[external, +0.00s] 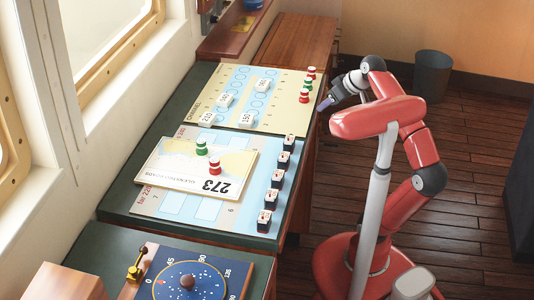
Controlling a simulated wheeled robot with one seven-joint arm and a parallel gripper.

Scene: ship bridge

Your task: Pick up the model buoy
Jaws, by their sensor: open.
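Several small model buoys stand on the boards; I cannot tell which one the task means. A green buoy (201,147) and a red buoy (214,167) stand upright on the white chart board marked 273 (165,180). More red and green buoys, including a red one (304,97), stand in a row at the right edge of the far channel board (272,112). My gripper (325,104) is open and apart from the buoys, just right of that row, near the table's right edge. Its fingertips are small and partly hidden by my arm.
Several dark blocks with white tops, including one (264,221), line the middle board's right side. Number cards such as 150 (246,118) lie on the far board. A dial board (190,283) is at the near end. A grey bin (432,75) stands on the floor behind my arm.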

